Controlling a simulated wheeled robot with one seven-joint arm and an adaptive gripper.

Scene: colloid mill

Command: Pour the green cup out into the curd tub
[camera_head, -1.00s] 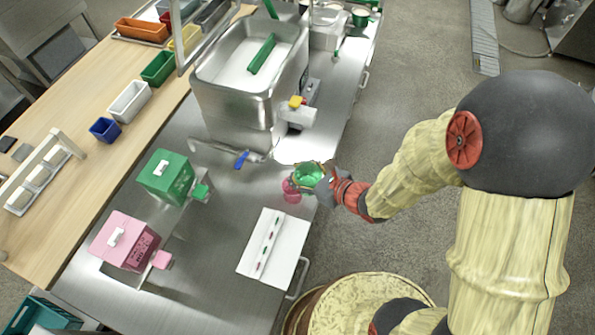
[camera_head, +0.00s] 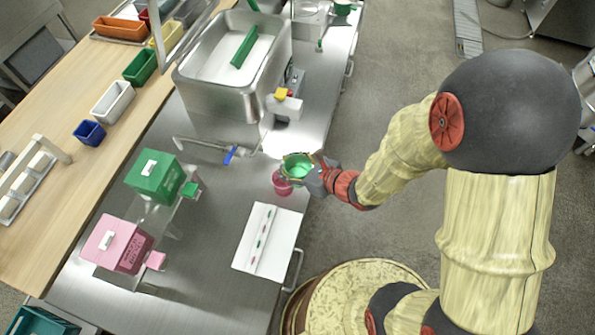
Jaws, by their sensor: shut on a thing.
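The green cup (camera_head: 297,167) is in my gripper (camera_head: 310,177), at the right edge of the steel counter. My gripper is shut on its right side, and the cup's opening faces up toward the camera. I cannot tell how full it is. The curd tub (camera_head: 217,102) is a large steel vat at the upper middle, with white contents and a green paddle (camera_head: 244,47) in it. The cup is below and to the right of the tub in the picture, clear of its rim.
A pink cup (camera_head: 282,185) stands just below the green cup. Green (camera_head: 155,176) and pink (camera_head: 117,243) boxes and a white board (camera_head: 267,238) are on the counter (camera_head: 205,275). Open floor lies to the right.

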